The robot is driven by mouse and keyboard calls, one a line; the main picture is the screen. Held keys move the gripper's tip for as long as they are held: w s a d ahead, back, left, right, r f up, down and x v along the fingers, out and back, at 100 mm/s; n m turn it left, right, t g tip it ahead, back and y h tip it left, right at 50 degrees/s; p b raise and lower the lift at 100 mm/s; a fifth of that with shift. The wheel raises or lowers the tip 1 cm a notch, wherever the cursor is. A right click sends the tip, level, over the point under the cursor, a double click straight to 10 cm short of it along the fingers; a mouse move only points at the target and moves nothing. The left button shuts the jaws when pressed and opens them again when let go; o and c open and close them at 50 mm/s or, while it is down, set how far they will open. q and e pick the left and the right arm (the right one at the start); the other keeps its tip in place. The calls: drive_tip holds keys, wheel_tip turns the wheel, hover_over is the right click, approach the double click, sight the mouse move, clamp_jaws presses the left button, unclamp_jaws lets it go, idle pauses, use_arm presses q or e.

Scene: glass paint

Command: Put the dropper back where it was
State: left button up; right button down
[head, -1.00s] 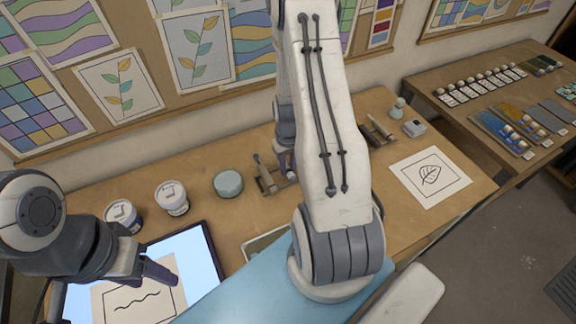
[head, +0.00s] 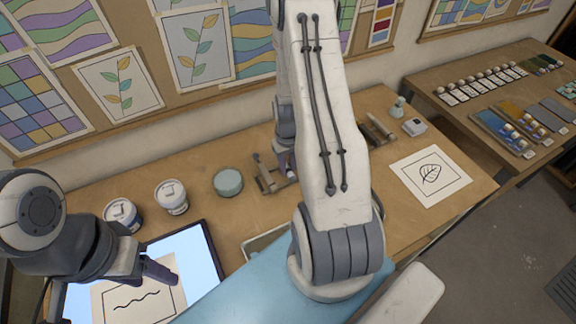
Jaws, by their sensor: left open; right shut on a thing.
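My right gripper (head: 287,163) is mostly hidden behind my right arm, beside a small wooden rest (head: 270,184) on the back of the table. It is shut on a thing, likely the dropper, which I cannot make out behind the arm. Whether the held thing touches the rest cannot be told. My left gripper (head: 160,272) is open and empty above the light panel (head: 200,254), over a sheet with a wavy line (head: 135,300).
Two white jars (head: 171,197) and a round grey-green pot (head: 228,182) stand left of the rest. A second wooden holder (head: 378,129), a small bottle (head: 397,107), a grey box (head: 414,127) and a leaf drawing (head: 430,175) lie to the right.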

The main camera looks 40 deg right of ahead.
drive_tip(key=shift+f, duration=0.25)
idle(0.3)
drive_tip(key=c, duration=0.6)
unclamp_jaws()
wheel_tip(320, 180, up, 10)
drive_tip(key=b, duration=0.2)
drive_tip(key=shift+r, duration=0.25)
